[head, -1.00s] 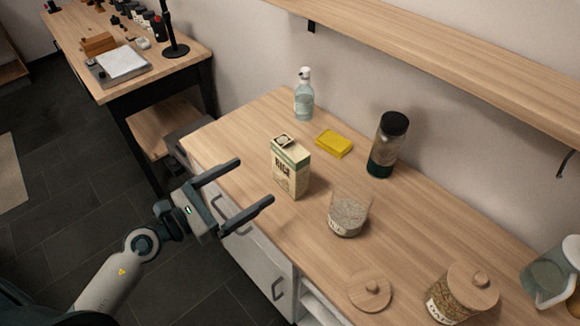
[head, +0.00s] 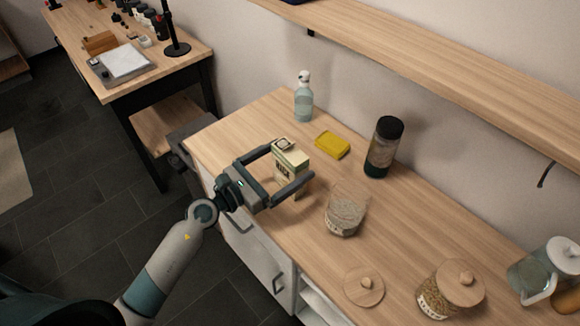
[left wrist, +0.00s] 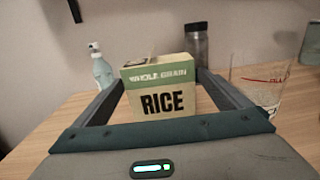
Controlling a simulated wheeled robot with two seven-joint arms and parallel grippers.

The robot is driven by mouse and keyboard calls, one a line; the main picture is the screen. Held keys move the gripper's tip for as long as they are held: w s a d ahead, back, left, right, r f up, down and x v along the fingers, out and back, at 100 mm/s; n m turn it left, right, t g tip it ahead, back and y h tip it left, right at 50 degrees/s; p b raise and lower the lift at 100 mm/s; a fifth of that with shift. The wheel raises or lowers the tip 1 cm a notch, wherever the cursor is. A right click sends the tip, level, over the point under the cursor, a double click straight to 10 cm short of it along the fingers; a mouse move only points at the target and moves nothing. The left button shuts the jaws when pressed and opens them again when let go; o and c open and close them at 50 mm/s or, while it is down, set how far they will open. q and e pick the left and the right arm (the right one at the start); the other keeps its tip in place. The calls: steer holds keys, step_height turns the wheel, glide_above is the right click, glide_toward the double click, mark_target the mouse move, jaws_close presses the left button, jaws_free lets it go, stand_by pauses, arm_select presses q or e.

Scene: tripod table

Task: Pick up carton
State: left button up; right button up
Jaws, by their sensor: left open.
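The carton (head: 290,160) is a cream and green rice box standing upright on the wooden counter. In the left wrist view the carton (left wrist: 160,93) faces me with "RICE" on its front. My left gripper (head: 291,164) is open, with one finger on each side of the carton. The fingers (left wrist: 160,90) also show on both sides of it in the left wrist view. I cannot tell whether either finger touches the box. The lower part of the carton is partly hidden by the gripper. My right gripper is not in view.
A glass jar of grain (head: 344,212) stands close to the right of the gripper. A wooden lid (head: 364,288) and a lidded jar (head: 450,290) are at the front right.

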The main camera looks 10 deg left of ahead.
mark_target(302, 153)
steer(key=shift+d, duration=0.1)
arm_select(q)
steer(key=shift+w+d, duration=0.2)
steer(key=shift+w, duration=0.05)
steer(key=shift+p+x, duration=0.85)
steer(key=shift+x, duration=1.45)
steer(key=shift+f, duration=0.1)
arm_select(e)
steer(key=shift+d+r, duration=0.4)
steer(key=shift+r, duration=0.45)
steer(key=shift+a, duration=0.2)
arm_select(q)
steer(key=c, duration=1.4)
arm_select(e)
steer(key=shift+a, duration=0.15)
arm_select(q)
steer(key=shift+o, duration=0.2)
